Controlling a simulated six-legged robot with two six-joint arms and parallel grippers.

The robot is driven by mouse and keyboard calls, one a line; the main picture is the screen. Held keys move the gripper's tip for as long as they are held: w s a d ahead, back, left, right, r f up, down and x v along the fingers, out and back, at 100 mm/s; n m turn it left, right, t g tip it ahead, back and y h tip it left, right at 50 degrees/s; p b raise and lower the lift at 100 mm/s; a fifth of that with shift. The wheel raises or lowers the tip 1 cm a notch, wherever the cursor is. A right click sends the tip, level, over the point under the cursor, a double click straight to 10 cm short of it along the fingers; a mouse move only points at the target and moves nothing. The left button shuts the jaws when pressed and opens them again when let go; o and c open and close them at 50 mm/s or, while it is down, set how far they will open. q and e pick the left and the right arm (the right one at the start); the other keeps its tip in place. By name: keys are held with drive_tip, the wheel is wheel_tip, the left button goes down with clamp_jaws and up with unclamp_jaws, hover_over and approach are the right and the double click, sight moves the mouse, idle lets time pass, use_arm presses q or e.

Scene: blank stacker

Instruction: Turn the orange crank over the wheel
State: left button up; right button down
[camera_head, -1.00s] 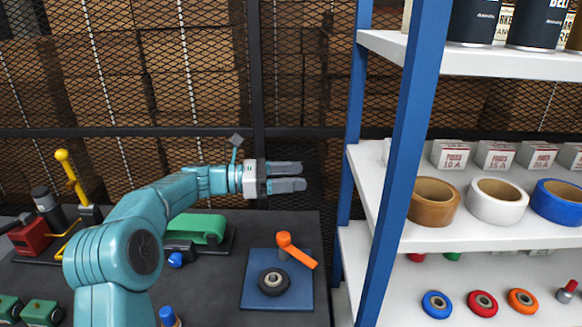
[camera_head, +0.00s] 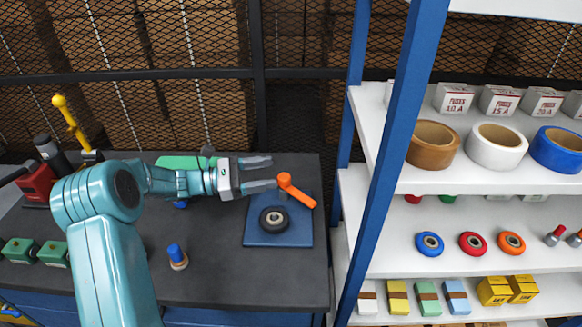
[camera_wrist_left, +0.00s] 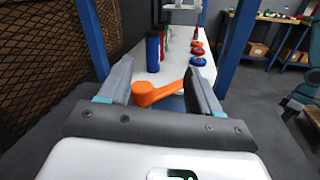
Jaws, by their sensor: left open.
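The orange crank (camera_head: 297,190) stands on the blue base plate (camera_head: 262,239), its arm pointing right and slightly down in the head view. The black wheel (camera_head: 273,219) sits on the same plate, in front and to the left of the crank's pivot. My left gripper (camera_head: 259,173) is open and empty, just left of the crank. In the left wrist view the crank (camera_wrist_left: 156,92) shows beyond the gap between the open fingers (camera_wrist_left: 164,82), its knob end near the left finger. I cannot tell whether a finger touches it. My right gripper is not in view.
A blue shelf post (camera_head: 396,150) and white shelves with tape rolls (camera_head: 497,145) stand right of the bench. A green belt piece (camera_head: 185,162) lies behind my left arm. A blue-topped peg (camera_head: 176,256) stands in front. The dark bench (camera_head: 215,270) is clear before the plate.

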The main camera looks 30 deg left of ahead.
sight(285, 176)
use_arm(q)
drive_tip(key=s+a+f+n+y, duration=0.1)
drive_tip(key=s+a, duration=0.1)
drive_tip(key=s+a+f+n+t, duration=0.1)
drive_tip(key=s+a+f, duration=0.1)
drive_tip(key=s+a+f+n+y, duration=0.1)
drive_tip(key=s+a+n, duration=0.1)
drive_tip(key=shift+a+f+t+y+p, duration=0.1)
drive_tip(key=shift+f+t+y+p, duration=0.2)
drive_tip(key=shift+f+t+p, duration=0.1)
drive_tip(key=shift+w+d, duration=0.2)
drive_tip(key=shift+w, duration=0.15)
drive_tip(key=p+x, duration=0.3)
drive_tip(key=x, duration=1)
drive_tip(key=shift+w+d, duration=0.15)
drive_tip(key=shift+w, duration=0.25)
drive_tip(key=shift+w+d, duration=0.45)
drive_tip(key=shift+w, duration=0.05)
drive_tip(key=shift+w+f, duration=0.15)
drive_tip(key=shift+w, duration=0.05)
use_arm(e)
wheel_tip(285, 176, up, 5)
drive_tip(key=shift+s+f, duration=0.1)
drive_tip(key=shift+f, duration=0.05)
